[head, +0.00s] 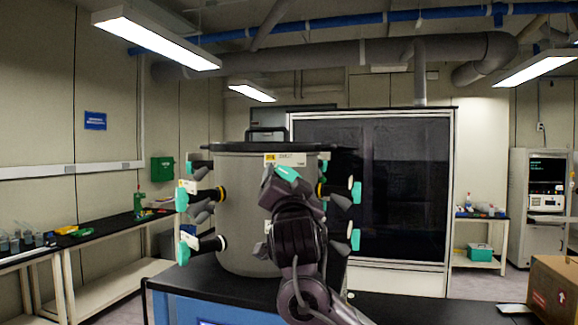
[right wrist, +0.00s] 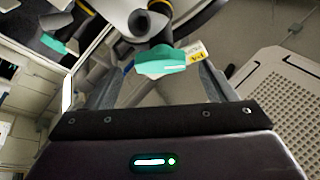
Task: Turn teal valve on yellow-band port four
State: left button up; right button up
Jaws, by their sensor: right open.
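A teal valve (head: 288,173) shows at the front of the grey steel drum (head: 240,235), partly hidden by my right gripper (head: 278,184). In the right wrist view the teal valve handle (right wrist: 160,63) lies between the two open fingers of the right gripper (right wrist: 160,88), near their tips. No grip on it is visible. A black port stem with a yellow band (right wrist: 160,6) stands behind the handle. A yellow and white tag (right wrist: 195,57) is beside it; its print is too small to read surely. My left gripper is not in view.
Other teal valves stick out at the drum's left (head: 182,200) and right (head: 356,192). In the right wrist view another teal handle (right wrist: 54,43) lies at upper left. A cardboard box (head: 553,288) is at the right. Side benches stand apart from the drum.

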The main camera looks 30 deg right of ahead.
aim_at(288, 174)
jog(key=shift+p+x, duration=0.45)
jog(key=shift+x, duration=0.5)
jog(key=shift+w+d+r, duration=0.1)
jog(key=shift+w, duration=0.1)
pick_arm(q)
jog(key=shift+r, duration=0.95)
